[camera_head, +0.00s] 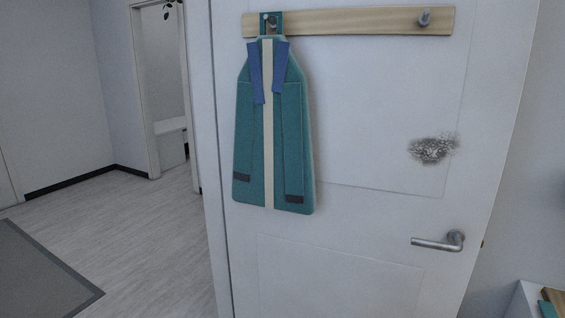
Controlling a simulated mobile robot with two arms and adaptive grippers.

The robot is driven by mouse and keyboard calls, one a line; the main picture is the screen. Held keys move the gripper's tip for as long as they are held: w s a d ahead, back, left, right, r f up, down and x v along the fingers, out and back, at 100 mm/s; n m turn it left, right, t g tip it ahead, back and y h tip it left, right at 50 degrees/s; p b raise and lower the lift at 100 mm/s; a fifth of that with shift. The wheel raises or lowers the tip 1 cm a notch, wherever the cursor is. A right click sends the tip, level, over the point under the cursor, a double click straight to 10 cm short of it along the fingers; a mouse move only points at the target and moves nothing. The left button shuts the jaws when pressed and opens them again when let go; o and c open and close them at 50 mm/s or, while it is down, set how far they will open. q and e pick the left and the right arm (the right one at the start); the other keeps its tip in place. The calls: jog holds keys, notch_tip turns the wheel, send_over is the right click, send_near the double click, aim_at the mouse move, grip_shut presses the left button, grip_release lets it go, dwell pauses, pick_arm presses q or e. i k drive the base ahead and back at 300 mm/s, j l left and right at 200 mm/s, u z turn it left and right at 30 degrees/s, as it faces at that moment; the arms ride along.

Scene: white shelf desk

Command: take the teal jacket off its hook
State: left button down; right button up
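The teal jacket (286,150) hangs upright against the white door in the head view. It has blue collar strips, a cream centre strip and dark patches near its hem. Its top loop (279,30) is around the left hook (270,22) on a wooden rail (350,20). The right hook (424,17) on the rail is empty. Neither of my grippers shows in the head view.
The white door (370,120) has a metal lever handle (440,242) at lower right and a grey speckled patch (433,149). A white surface with a wooden and a teal item (549,306) is at the bottom right corner. Open floor (150,240) with a grey mat (40,275) lies left.

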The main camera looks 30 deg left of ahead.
aim_at(273, 165)
jog(key=i+l, duration=0.1)
jog(key=i, duration=0.55)
jog(key=i+l+u, duration=0.15)
jog(key=i, duration=0.5)
